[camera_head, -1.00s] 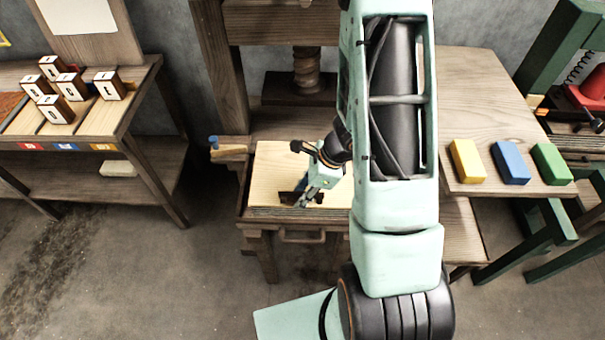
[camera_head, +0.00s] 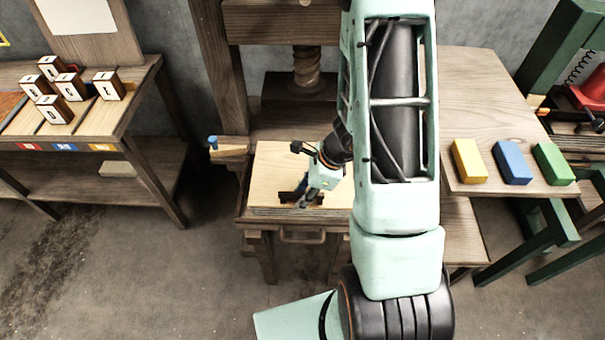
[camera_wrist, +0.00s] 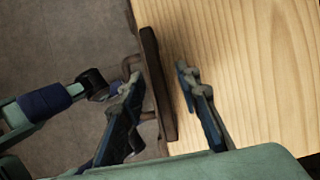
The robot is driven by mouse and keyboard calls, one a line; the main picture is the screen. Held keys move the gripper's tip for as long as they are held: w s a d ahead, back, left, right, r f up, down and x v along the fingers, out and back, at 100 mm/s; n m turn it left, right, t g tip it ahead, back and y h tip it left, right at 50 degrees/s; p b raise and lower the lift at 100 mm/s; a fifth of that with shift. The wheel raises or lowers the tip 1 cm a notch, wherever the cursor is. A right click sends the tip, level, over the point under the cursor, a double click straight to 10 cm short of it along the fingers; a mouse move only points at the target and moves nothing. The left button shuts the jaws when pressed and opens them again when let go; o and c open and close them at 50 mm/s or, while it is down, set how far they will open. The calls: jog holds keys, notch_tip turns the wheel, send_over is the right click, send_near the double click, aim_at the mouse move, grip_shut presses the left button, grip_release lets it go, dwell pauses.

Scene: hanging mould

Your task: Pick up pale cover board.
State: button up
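The pale cover board (camera_head: 275,172) is a light wooden panel lying flat on the press bed, and its grain fills the right of the wrist view (camera_wrist: 255,70). A dark brown bar handle (camera_wrist: 157,85) stands at the board's near edge; it also shows in the head view (camera_head: 286,197). My gripper (camera_wrist: 161,76) is open, with one finger on each side of the bar. I see gaps between the bar and both fingers. In the head view my gripper (camera_head: 304,201) is low over the board's front, partly hiding the handle.
Yellow (camera_head: 468,161), blue (camera_head: 512,163) and green (camera_head: 553,164) blocks lie on the right table (camera_head: 480,90). Several lettered blocks stand on the left bench (camera_head: 125,118). The press screw (camera_head: 307,70) rises behind the board. A blue-topped peg (camera_head: 213,142) stands at the bed's left.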

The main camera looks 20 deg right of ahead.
grip_shut()
